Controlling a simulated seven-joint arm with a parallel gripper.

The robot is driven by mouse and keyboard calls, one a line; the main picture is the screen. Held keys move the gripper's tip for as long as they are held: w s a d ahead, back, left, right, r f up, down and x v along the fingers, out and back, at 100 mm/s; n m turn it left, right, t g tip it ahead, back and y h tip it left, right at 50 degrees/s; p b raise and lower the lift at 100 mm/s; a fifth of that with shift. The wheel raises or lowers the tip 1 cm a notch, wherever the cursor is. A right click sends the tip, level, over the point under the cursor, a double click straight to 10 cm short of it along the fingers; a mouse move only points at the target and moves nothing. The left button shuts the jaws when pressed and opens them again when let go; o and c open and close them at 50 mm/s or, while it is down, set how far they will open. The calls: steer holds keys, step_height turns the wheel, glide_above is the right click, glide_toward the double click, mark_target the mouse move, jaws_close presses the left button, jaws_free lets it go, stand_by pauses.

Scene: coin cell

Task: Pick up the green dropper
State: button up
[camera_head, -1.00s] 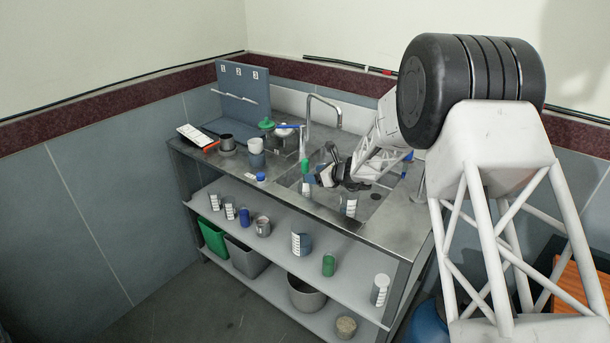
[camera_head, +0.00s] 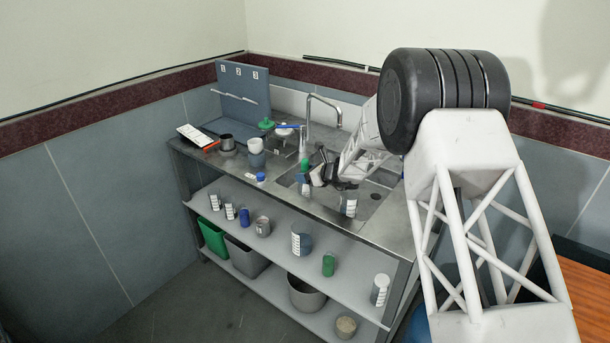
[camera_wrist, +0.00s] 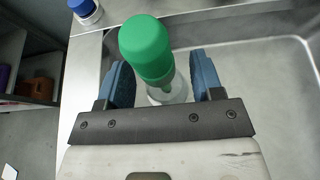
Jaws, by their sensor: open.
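The green dropper (camera_wrist: 146,46) has a rounded green top and a clear lower part set in a small clear container (camera_wrist: 170,92). In the head view the green dropper (camera_head: 305,164) stands upright at the front left of the sink. My gripper (camera_wrist: 163,80) is open. In the wrist view its two blue fingers lie on either side of the dropper's lower part, with a visible gap on each side. In the head view my gripper (camera_head: 318,172) is right beside the dropper; contact cannot be told there.
The metal sink (camera_wrist: 265,65) has a tap (camera_head: 310,100) behind. A white-labelled beaker (camera_head: 349,204) stands in the sink. A blue-capped bottle (camera_wrist: 84,8) is at the left on the counter. More cups (camera_head: 256,152) stand further left.

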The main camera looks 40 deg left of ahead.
steer(key=c, duration=1)
steer(key=shift+o, duration=0.2)
steer(key=shift+r, duration=0.15)
steer(key=shift+r, duration=4.85)
